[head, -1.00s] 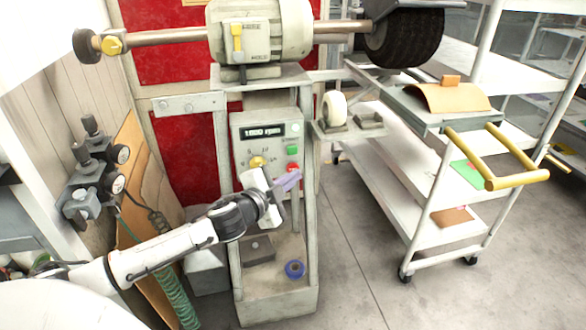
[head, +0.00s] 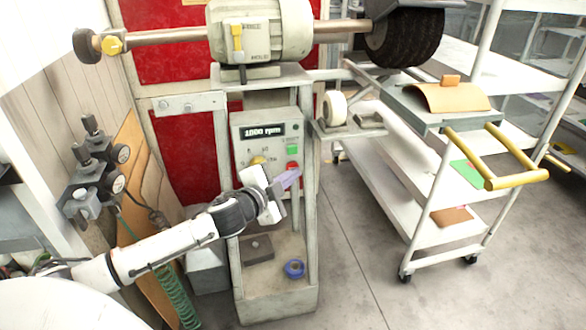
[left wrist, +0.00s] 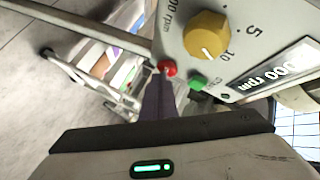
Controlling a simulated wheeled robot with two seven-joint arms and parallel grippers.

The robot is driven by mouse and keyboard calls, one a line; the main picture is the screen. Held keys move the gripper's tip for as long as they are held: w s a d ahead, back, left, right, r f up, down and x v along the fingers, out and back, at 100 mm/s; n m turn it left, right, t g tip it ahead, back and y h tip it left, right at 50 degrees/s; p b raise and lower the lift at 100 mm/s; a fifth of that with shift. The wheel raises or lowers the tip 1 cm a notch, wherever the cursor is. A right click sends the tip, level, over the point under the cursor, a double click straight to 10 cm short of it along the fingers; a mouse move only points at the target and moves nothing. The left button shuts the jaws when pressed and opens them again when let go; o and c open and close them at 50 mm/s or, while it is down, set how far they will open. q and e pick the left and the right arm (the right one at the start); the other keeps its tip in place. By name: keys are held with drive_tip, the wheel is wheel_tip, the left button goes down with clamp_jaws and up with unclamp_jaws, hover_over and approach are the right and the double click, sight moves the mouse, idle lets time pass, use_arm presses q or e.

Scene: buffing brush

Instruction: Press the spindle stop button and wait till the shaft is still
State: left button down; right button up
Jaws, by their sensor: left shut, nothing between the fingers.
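The grey control panel (head: 250,139) has a display (head: 262,131) that reads 1800 rpm, a yellow knob (head: 257,160), a green button (head: 292,149) and a red button (head: 292,165). My left gripper (head: 292,178) is shut and empty, its fingertips just below the red button in the head view. In the left wrist view the fingertips (left wrist: 160,76) end right at the red button (left wrist: 167,68); I cannot tell whether they touch it. The green button (left wrist: 198,81) is just to its right. The shaft (head: 160,38) runs through the motor above, with a dark brush wheel (head: 405,36) at its right end. My right gripper is out of view.
A white cart (head: 400,180) with a yellow handle (head: 517,184) stands at the right. Gauges and valves (head: 95,170) are at the left. A blue tape roll (head: 294,269) lies on the stand's base. Open floor lies between stand and cart.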

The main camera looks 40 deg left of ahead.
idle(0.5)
use_arm(q)
drive_tip(key=shift+s+d+p, duration=0.3)
drive_tip(key=shift+s+d, duration=0.2)
drive_tip(key=shift+d, duration=0.1)
drive_tip(key=s+d+p, duration=0.1)
drive_tip(key=s+d, duration=0.2)
drive_tip(key=shift+s+d, duration=0.1)
drive_tip(key=shift+d, duration=0.25)
idle(0.5)
drive_tip(key=s+d+f+n+g+h, duration=0.2)
drive_tip(key=s+d+f+n+g, duration=0.1)
drive_tip(key=s+d+f, duration=0.6)
drive_tip(key=s+d+f+n+g+h, duration=0.2)
drive_tip(key=s+d+f+n, duration=0.3)
drive_tip(key=s+d+f, duration=0.4)
drive_tip(key=s+f+g, duration=0.1)
drive_tip(key=s+f, duration=0.3)
drive_tip(key=s, duration=0.3)
drive_tip(key=shift+s+d+f+n+g, duration=0.2)
drive_tip(key=shift+s+d+n+g, duration=0.1)
drive_tip(key=shift+g, duration=0.1)
